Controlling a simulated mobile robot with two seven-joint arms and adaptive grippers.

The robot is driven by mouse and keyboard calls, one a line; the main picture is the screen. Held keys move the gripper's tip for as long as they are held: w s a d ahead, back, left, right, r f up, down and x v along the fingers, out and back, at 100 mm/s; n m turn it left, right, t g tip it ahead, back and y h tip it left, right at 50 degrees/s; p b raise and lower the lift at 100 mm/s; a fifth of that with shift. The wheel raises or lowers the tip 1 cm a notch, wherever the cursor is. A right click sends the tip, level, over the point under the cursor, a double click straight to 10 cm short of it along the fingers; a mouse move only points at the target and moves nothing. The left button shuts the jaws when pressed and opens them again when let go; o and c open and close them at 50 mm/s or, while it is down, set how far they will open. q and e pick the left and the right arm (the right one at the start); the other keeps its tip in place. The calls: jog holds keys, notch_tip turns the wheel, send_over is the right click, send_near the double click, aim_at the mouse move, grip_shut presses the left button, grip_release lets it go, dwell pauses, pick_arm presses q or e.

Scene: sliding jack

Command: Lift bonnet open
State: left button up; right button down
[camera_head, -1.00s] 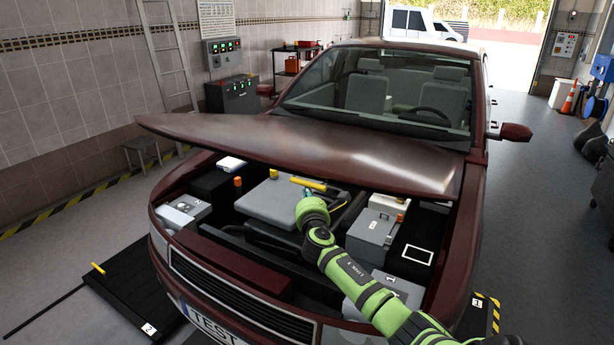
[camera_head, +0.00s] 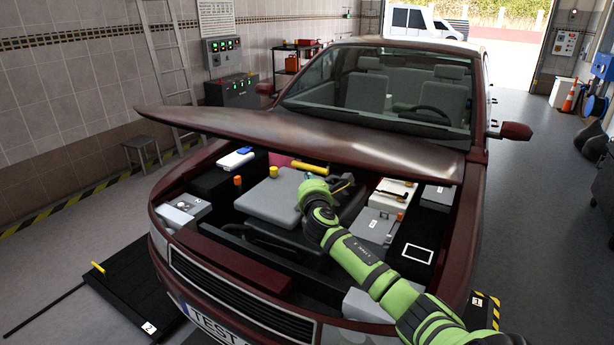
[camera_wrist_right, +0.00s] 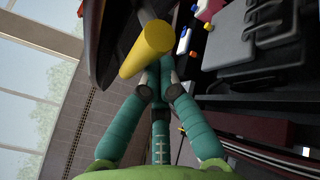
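The dark red bonnet (camera_head: 330,139) of the car stands partly raised, its front edge well above the engine bay. A yellow handle (camera_head: 310,168) shows under it; in the right wrist view the handle (camera_wrist_right: 146,48) lies across the fingertips. My right gripper (camera_head: 314,190) is below the handle, over the engine bay. In the right wrist view its teal fingers (camera_wrist_right: 160,80) are drawn together at the handle, their ends partly hidden behind it. I cannot tell whether the handle is pinched between them. My left gripper is out of view.
The engine bay holds a grey cover (camera_head: 270,196), several boxes and a white-framed black panel (camera_head: 417,254). A black platform (camera_head: 125,290) lies on the floor at the left. A stool (camera_head: 141,152) and a ladder (camera_head: 168,70) stand by the wall.

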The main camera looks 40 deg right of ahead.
aim_at(315, 148)
jog(key=shift+w+d+r, duration=0.2)
jog(key=shift+d+r, duration=0.35)
jog(key=shift+r, duration=1.1)
jog(key=shift+w+d+r, duration=0.15)
jog(key=shift+d+r, duration=0.45)
jog(key=shift+r, duration=1)
jog(key=shift+w+d+r, duration=0.2)
jog(key=shift+d+r, duration=0.35)
jog(key=shift+r, duration=1.1)
jog(key=shift+w+d+r, duration=0.1)
jog(key=shift+w+d+f, duration=0.2)
jog(key=shift+w, duration=0.15)
jog(key=shift+s+d+r, duration=0.1)
jog(key=shift+d+r, duration=0.1)
jog(key=shift+r, duration=0.8)
jog(key=w+d+r, duration=0.1)
jog(key=d+r, duration=0.3)
jog(key=r, duration=0.7)
jog(key=shift+w+d, duration=0.15)
jog(key=shift+d, duration=0.1)
